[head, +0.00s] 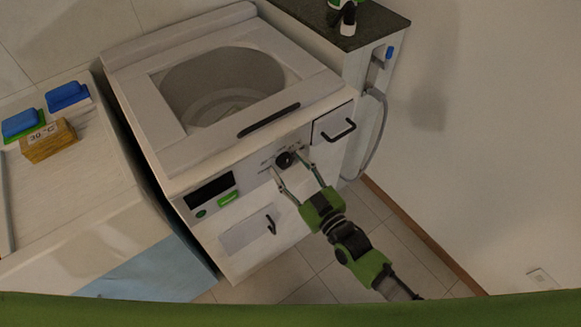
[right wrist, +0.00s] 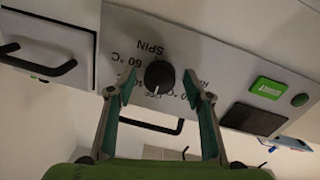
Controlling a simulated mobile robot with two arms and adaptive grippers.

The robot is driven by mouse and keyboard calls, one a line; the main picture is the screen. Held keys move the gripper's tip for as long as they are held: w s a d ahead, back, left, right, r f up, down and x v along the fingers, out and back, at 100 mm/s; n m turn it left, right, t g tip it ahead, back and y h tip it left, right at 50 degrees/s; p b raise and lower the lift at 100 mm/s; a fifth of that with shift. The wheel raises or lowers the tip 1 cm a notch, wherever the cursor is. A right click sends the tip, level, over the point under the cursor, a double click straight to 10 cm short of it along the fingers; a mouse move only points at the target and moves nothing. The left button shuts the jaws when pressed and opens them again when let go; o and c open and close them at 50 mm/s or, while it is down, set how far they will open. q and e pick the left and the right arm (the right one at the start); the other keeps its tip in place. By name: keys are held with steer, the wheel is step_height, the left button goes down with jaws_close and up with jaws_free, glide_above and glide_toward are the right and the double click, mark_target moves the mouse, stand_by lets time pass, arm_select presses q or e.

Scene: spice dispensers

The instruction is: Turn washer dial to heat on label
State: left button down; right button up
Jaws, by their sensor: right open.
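The washer dial (head: 285,160) is a round black knob on the white front panel of the washer (head: 222,225). In the right wrist view the dial (right wrist: 158,76) has printed labels around it, upside down, including "SPIN" and "60 °C"; others are partly hidden. I cannot clearly tell which label the dial points to. My right gripper (head: 290,168) is open, its two fingers on either side of the dial, with small gaps visible in the right wrist view (right wrist: 160,88). A wooden block (head: 49,141) carries a label reading "30 °C". My left gripper is out of view.
Blue-topped items (head: 67,96) stand by the block on the white appliance at left. A drawer handle (head: 338,130) sticks out right of the dial. A green button (head: 229,198) and dark display (head: 209,187) lie left. Floor before the washer is clear.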

steer(key=c, duration=1.1)
steer(key=m, duration=0.4)
steer(key=shift+s+m+p, duration=0.1)
steer(key=shift+m+p, duration=0.2)
steer(key=shift+p, duration=0.05)
steer(key=m, duration=0.4)
steer(key=shift+a+r+m+g, duration=0.1)
steer(key=shift+m+g, duration=0.2)
steer(key=shift+g, duration=0.1)
